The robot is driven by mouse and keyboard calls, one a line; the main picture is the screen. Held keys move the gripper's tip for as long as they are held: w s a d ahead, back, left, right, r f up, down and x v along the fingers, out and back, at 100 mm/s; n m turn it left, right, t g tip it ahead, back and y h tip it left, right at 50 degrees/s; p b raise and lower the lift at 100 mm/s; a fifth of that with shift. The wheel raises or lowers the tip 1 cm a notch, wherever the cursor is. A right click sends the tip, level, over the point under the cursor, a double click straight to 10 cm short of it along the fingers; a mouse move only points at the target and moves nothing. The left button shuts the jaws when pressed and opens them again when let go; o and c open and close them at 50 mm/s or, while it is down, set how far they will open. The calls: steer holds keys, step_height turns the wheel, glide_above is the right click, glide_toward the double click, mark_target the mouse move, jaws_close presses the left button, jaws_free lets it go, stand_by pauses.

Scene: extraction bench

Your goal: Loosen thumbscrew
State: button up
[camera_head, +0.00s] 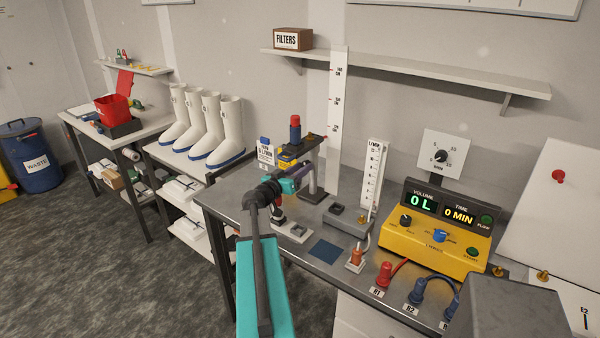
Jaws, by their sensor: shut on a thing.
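A metal stand (314,183) with a horizontal arm on top stands on the grey bench, left of the middle. A red-topped blue cylinder (295,131) stands upright on that arm, with a yellow part below it. My gripper (302,173) reaches in from the front, just below the stand's arm and in front of its post. It is shut on a small part there, which I take to be the thumbscrew. The jaws and wrist cover most of this part, so I cannot see its shape or how far it is turned.
A flowmeter tube (371,170) on a grey base and a yellow pump (432,235) reading 0 L and 0 MIN stand to the right. Red and blue hose fittings line the front edge. A blue square (325,250) lies flat on the bench. A shelf (410,72) hangs above.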

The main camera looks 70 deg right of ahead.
steer(key=shift+w+f+n+b, duration=0.15)
steer(key=shift+n+b, duration=0.25)
steer(key=shift+b, duration=0.25)
steer(key=shift+n+b, duration=0.6)
steer(key=shift+b, duration=0.3)
steer(key=shift+n+b, duration=0.35)
steer(key=shift+n, duration=0.05)
steer(key=shift+r, duration=0.2)
steer(key=o, duration=1.1)
steer(key=shift+c, duration=0.2)
steer(key=shift+a+f, duration=0.1)
steer(key=shift+a, duration=0.05)
